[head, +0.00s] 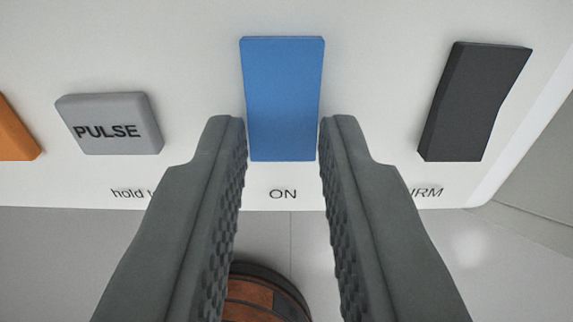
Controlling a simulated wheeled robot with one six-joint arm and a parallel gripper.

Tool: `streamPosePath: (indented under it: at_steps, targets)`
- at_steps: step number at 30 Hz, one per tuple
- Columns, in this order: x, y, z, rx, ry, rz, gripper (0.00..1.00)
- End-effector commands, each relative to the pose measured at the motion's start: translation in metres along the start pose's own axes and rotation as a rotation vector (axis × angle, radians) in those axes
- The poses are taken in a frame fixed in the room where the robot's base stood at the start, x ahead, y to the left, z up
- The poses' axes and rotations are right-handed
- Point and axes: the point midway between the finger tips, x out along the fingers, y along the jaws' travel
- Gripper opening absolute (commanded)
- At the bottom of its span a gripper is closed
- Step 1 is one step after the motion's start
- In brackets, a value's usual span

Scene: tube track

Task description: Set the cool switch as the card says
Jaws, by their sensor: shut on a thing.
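A blue rocker switch (284,85) stands on a white panel in the middle of the head view, with the label "ON" below it. No "cool" label and no card are in view. My gripper (284,125) has one finger at each side of the blue switch's lower part. The fingers are shut on it, with the switch filling the gap between the tips. Which way the switch is tilted is hard to tell from this angle.
A grey PULSE button (110,124) and the edge of an orange control (14,130) are to the left. A dark rocker switch (474,101) is at right, its label partly hidden. A round brown thing (262,298) shows below, between my fingers. The panel (380,50) is bare above.

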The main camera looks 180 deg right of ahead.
Motion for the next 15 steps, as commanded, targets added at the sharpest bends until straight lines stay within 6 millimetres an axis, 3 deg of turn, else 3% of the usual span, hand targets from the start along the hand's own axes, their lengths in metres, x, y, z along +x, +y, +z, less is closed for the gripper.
streamPosePath:
  at_steps: [13,14,15]
  targets:
    - [-0.0007,0.0001,-0.0015,0.001,-0.042,0.003,0.0]
    - [-0.0008,0.0002,-0.0016,0.001,-0.042,0.003,0.24]
    - [-0.0008,0.0002,-0.0016,0.001,-0.042,0.003,0.32]
